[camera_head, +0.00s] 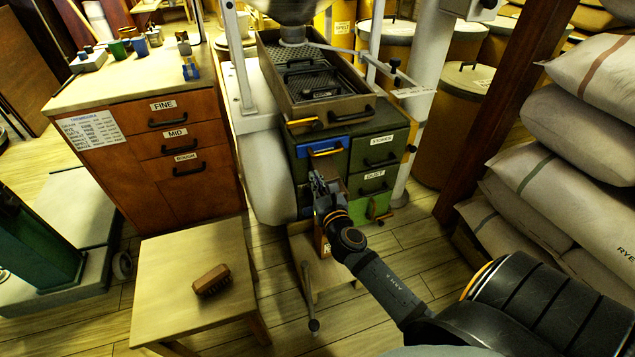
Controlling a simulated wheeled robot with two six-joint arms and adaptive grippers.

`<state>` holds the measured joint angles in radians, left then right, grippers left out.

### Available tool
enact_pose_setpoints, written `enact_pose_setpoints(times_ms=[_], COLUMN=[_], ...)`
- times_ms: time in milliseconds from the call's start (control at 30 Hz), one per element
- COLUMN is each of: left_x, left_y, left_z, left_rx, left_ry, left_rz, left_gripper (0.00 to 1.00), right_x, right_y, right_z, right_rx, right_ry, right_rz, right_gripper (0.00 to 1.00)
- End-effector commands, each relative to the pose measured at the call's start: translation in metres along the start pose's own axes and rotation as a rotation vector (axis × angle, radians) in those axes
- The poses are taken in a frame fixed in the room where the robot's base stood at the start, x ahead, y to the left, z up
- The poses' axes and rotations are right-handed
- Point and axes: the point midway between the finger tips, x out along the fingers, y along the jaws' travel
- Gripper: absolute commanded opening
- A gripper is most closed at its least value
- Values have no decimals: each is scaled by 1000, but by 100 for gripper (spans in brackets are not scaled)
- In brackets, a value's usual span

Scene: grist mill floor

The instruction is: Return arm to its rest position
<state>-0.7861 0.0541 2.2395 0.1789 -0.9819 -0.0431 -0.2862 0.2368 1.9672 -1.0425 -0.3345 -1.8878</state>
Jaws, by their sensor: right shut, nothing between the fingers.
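My right arm reaches in from the lower right. My right gripper (318,178) is shut and empty, in front of the green drawer cabinet (338,133) under the sieve box. Its fingertips are close to the cabinet's left column of drawers; I cannot tell if they touch. A blue drawer front (325,147) with a yellow handle shows just above the fingertips. The gripper and wrist hide part of the lower left drawers. My left gripper is not in view.
A low wooden table (180,292) with a brown brush (211,280) stands at the lower left. A wooden drawer unit (175,145) stands behind it. Stacked sacks (575,170) and a dark post (500,100) stand at the right. Floor shows between the cabinet and the sacks.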

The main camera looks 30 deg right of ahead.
Motion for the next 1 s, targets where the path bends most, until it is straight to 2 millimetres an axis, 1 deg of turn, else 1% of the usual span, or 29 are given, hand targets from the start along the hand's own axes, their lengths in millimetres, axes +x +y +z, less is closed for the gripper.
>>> enact_pose_setpoints(times_ms=[33, 133, 467, 533, 567, 633, 667, 700, 767, 800, 867, 900, 967, 1000], left_x=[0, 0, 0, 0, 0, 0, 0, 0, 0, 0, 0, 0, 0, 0], left_y=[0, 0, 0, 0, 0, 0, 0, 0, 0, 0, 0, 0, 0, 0], left_z=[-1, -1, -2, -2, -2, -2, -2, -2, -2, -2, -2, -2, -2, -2], left_rx=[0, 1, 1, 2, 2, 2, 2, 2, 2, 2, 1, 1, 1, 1], left_ry=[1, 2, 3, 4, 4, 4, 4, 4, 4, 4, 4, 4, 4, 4], left_rz=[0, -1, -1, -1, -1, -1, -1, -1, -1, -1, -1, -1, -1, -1], left_gripper=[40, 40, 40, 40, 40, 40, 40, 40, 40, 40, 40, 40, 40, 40], right_x=[-6, -12, -13, -16, -18, -31, -40, -55, -82, -100, -128, -146, -172, -188], right_y=[0, 0, 0, -2, -3, -9, -12, -15, -16, -15, -9, -4, 5, 12], right_z=[-1, 0, 0, -5, -10, -30, -42, -62, -95, -114, -139, -154, -171, -180], right_rx=[1, 0, 3, 53, 109, 342, 485, 707, 1062, 1282, 1570, 1737, 1953, 2081], right_ry=[2, 0, 1, 16, 32, 97, 137, 197, 286, 337, 396, 427, 461, 476], right_rz=[0, 0, -1, -10, -20, -68, -103, -168, -296, -393, -545, -650, -811, -921], right_gripper=[0, 0, 0, 0, 0, 0, 0, 0, 0, 0, 0, 0, 0, 0])
